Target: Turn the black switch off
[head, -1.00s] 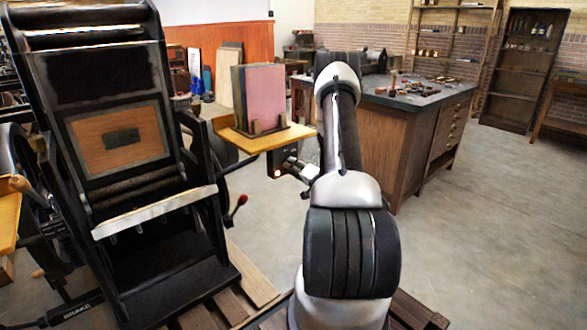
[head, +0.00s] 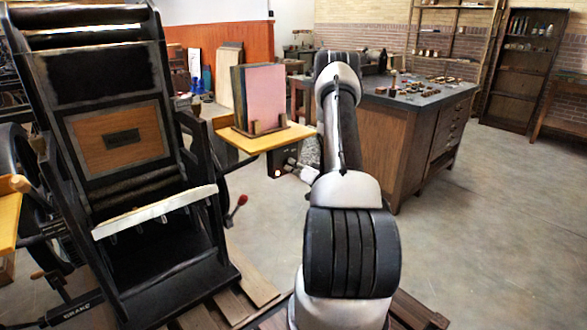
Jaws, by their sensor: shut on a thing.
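The black switch box (head: 285,155) hangs under the yellow feed board (head: 262,139), at the right side of the black hand press (head: 95,90). A small pale round light (head: 277,172) shows on its lower left. My arm reaches away from the camera, and its silver end, my gripper (head: 291,166), is at the front of the box and appears to touch it. The gripper is small here and partly merges with the dark box. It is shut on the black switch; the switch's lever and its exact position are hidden.
Boards, one of them pink (head: 265,98), stand on the feed board just above my gripper. A red-knobbed lever (head: 241,200) sticks out below. A wooden workbench (head: 380,140) stands behind my arm. A wooden pallet (head: 230,305) lies beneath; the floor at right is clear.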

